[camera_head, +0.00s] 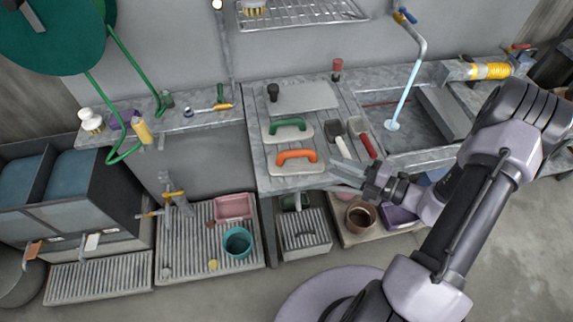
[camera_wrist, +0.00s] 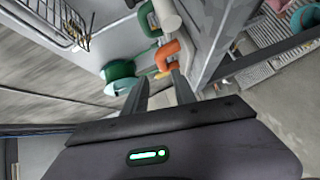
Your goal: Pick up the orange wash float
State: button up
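The orange wash float has an orange loop handle (camera_head: 296,155) on a pale flat plate (camera_head: 290,168). It lies near the front edge of the worktop in the head view. Its orange handle also shows in the wrist view (camera_wrist: 168,53), beyond the fingertips. My gripper (camera_head: 343,171) is just right of the float, near the worktop's front edge. In the wrist view its two fingers (camera_wrist: 161,80) are apart with nothing held between them. The float's plate is hard to make out in the wrist view.
A green-handled float (camera_head: 287,126) lies right behind the orange one. A dark-bladed tool (camera_head: 337,131) and a red-handled tool (camera_head: 364,142) lie to the right. A sink (camera_head: 410,125) is further right. A teal bucket (camera_head: 237,242) and pink tray (camera_head: 234,206) stand below.

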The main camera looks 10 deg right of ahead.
aim_at(304, 155)
jog(key=b+x, duration=0.1)
jog(key=x, duration=0.6)
jog(key=shift+f, duration=0.1)
jog(key=b+x, duration=0.3)
jog(key=x, duration=0.2)
jog(key=shift+a, duration=0.35)
grip_shut()
